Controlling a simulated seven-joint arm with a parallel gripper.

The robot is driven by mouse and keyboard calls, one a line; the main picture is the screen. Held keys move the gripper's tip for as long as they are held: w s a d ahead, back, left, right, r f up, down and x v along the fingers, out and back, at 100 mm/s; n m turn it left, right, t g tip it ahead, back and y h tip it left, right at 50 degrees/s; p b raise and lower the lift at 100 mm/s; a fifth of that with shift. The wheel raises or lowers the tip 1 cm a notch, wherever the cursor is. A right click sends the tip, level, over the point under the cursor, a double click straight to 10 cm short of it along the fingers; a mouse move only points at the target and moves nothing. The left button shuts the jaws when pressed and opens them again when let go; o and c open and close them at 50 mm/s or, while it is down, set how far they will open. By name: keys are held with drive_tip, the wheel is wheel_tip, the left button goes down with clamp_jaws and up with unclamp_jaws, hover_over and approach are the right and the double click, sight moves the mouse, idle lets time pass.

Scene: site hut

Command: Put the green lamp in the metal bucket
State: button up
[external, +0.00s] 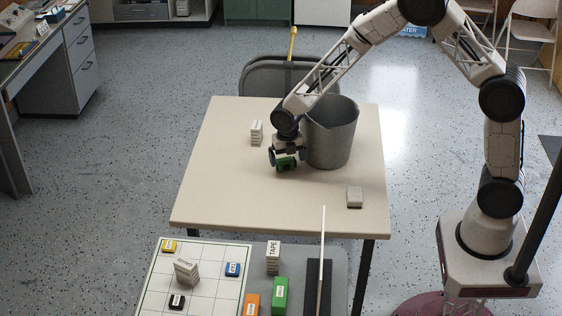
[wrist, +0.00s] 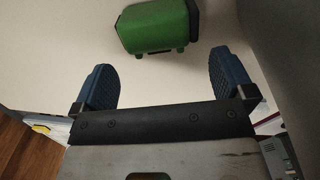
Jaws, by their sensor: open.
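The green lamp (external: 286,164) is on the pale table, just left of the metal bucket. In the wrist view the lamp (wrist: 155,27) is a green block with a dark end, ahead of the fingertips and roughly centred between them. My gripper (external: 286,155) is low over the table at the lamp, pointing down. In the wrist view my gripper (wrist: 161,62) is open, its two blue pads wide apart with bare table between them. The grey metal bucket (external: 331,140) stands upright to the right of my gripper. A grey curved surface, apparently the bucket (wrist: 285,45), fills the wrist view's right edge.
A small white stack (external: 257,132) stands on the table left of my gripper, and a grey block (external: 354,197) lies near the right front. A grid board (external: 160,285) with small blocks is in front of the table.

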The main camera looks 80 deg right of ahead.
sight(287, 165)
drive_tip(key=shift+w+d+f, duration=0.1)
drive_tip(key=shift+f, duration=1.95)
drive_tip(key=c, duration=0.5)
